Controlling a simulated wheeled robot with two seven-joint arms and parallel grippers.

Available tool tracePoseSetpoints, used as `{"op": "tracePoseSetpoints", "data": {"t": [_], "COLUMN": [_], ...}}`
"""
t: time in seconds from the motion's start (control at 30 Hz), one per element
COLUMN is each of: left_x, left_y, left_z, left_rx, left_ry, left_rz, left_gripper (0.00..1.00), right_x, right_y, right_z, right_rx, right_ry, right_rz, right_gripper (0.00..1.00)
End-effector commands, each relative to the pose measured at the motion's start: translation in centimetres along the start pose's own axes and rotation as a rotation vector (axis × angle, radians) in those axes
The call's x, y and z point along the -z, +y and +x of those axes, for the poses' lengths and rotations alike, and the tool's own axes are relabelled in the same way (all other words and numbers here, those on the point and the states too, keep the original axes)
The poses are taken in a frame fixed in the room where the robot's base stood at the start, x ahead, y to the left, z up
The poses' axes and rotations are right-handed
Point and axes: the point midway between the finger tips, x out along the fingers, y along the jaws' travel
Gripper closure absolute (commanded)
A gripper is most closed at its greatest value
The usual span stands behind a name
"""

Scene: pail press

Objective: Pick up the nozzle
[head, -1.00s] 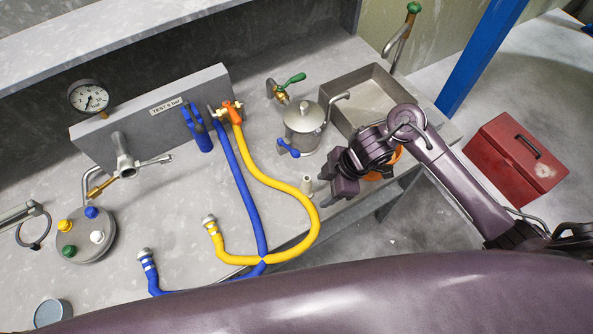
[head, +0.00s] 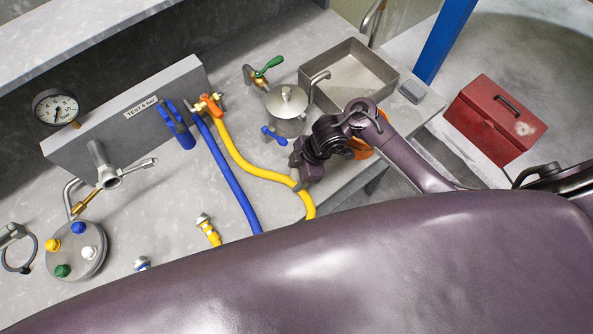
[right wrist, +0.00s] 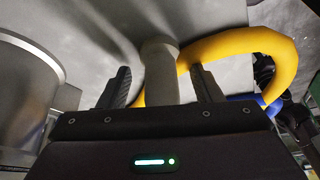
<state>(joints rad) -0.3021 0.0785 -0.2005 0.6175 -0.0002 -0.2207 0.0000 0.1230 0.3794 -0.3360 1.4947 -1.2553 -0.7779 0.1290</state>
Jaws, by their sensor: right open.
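The nozzle (right wrist: 160,68) is a plain grey, round upright piece in the right wrist view. It stands between the two dark fingers of my right gripper (right wrist: 162,88), with the fingers apart on either side of it. In the head view my right gripper (head: 297,172) is low over the bench beside the yellow hose, and it hides most or all of the nozzle. My left gripper is not in view.
The yellow hose (head: 244,167) curves close by the right gripper; the blue hose (head: 232,185) runs left of it. A lidded metal pot (head: 286,108) and a sink (head: 350,78) stand behind. My own purple body covers the lower picture.

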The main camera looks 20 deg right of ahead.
Motion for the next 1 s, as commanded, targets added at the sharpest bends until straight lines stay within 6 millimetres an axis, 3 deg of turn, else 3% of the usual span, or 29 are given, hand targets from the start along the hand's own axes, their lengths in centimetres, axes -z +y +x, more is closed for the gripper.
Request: {"op": "tracePoseSetpoints", "data": {"t": [0.2,0.57,1.0], "left_x": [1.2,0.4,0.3], "left_y": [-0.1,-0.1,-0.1], "left_z": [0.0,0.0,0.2], "left_rx": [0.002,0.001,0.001], "left_ry": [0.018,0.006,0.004], "left_rz": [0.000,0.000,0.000], "left_gripper": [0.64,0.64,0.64], "right_x": [0.0,0.0,0.4], "right_y": [0.0,0.0,0.1], "right_z": [0.1,0.1,-0.9], "right_rx": [-0.001,-0.001,-0.003], "right_ry": [-0.001,0.000,0.002], "right_rz": [0.000,0.000,-0.002], "right_gripper": [0.41,0.88,0.90]}}
